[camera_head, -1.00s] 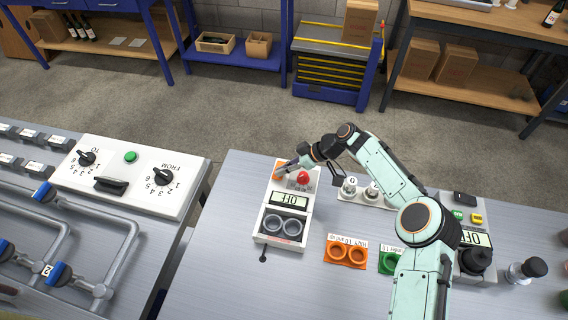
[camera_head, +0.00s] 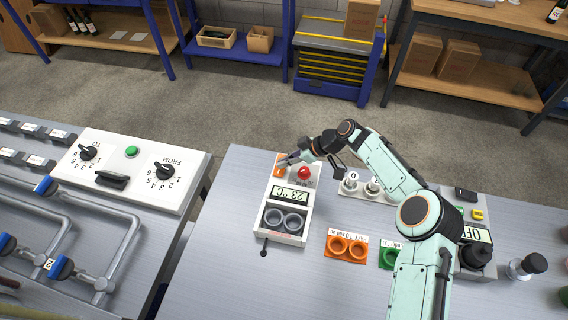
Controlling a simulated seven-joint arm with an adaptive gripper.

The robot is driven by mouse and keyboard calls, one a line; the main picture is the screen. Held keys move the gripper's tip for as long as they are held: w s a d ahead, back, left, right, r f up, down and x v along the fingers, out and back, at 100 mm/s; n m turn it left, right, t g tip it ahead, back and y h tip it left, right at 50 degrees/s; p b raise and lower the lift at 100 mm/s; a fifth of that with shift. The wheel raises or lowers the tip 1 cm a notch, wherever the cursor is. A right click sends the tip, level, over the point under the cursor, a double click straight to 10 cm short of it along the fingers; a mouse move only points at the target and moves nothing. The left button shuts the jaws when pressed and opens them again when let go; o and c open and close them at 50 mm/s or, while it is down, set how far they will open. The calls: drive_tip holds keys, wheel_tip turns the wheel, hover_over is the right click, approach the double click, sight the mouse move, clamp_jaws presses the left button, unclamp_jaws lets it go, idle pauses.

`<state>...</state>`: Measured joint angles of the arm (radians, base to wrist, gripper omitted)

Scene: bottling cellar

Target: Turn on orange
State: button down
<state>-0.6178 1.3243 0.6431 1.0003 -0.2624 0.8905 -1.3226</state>
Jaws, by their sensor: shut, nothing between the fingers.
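A white device (camera_head: 262,228) stands on the metal table, with two grey round wells at its near end. Its display (camera_head: 290,195) reads upside down from here and shows about "23°C". An orange button (camera_head: 279,172) sits at the device's far left corner, beside a red domed knob (camera_head: 303,173). My gripper (camera_head: 285,161) is shut and empty, with its tips at the orange button, partly covering it. I cannot tell whether the tips still touch the button.
An orange two-hole holder (camera_head: 347,247) and a green holder (camera_head: 390,256) lie to the right. A rack with small vessels (camera_head: 349,187) stands behind my arm. A second device with a display (camera_head: 476,235) is at the right. A dial panel (camera_head: 130,170) is on the left bench.

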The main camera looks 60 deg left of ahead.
drive_tip(key=shift+r, duration=0.1)
idle(0.3)
drive_tip(key=shift+r, duration=0.25)
drive_tip(key=r, duration=0.2)
drive_tip(key=d+r, duration=0.1)
drive_tip(key=r, duration=0.1)
drive_tip(key=shift+w+r, duration=0.2)
drive_tip(key=s+d+v, duration=0.1)
drive_tip(key=v, duration=0.7)
drive_tip(key=shift+w+d+r, duration=0.15)
drive_tip(key=shift+d, duration=0.05)
